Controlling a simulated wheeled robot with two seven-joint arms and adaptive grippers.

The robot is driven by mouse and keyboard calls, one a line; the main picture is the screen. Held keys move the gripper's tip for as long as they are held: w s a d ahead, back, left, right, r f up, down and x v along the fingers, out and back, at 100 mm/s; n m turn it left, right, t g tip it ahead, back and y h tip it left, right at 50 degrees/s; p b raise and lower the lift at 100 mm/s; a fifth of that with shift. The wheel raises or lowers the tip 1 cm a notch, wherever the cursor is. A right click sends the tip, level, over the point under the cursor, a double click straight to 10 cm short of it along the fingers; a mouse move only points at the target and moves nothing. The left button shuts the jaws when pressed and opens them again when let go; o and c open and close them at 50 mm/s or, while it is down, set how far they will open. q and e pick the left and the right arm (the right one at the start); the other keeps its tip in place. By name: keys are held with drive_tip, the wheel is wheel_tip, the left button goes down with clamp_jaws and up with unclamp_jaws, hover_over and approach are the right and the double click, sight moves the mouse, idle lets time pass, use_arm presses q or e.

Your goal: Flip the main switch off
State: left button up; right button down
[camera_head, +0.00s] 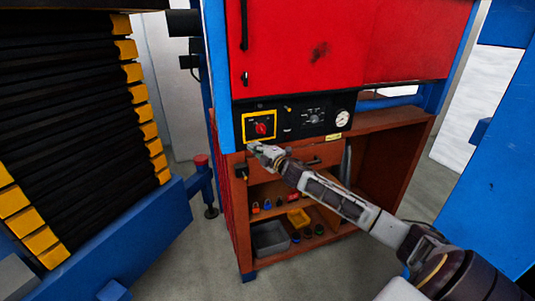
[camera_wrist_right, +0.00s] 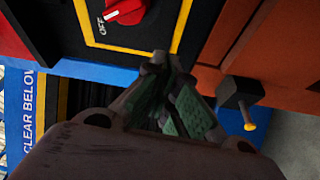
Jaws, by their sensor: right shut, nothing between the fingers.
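The main switch is a red rotary knob (camera_head: 261,128) inside a yellow square frame on the black control panel (camera_head: 290,122). In the right wrist view the red knob (camera_wrist_right: 124,10) shows at the top edge, partly cut off, with the word OFF beside it. My right gripper (camera_head: 254,146) is just below the switch frame, apart from the knob. In the wrist view the right gripper's fingertips (camera_wrist_right: 165,62) are together with nothing between them, near the lower edge of the yellow frame. My left gripper is not in view.
A red cabinet (camera_head: 340,40) is above the panel, with a gauge (camera_head: 342,118) at the panel's right. Below are wooden shelves (camera_head: 390,150) with a grey bin (camera_head: 270,238). A black block with a yellow-tipped pin (camera_wrist_right: 240,95) is right of my gripper. A blue post (camera_head: 222,90) stands left.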

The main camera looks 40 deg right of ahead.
drive_tip(key=s+r+b, duration=0.1)
drive_tip(key=s, duration=0.7)
drive_tip(key=shift+d+r, duration=0.2)
idle(0.6)
idle(0.9)
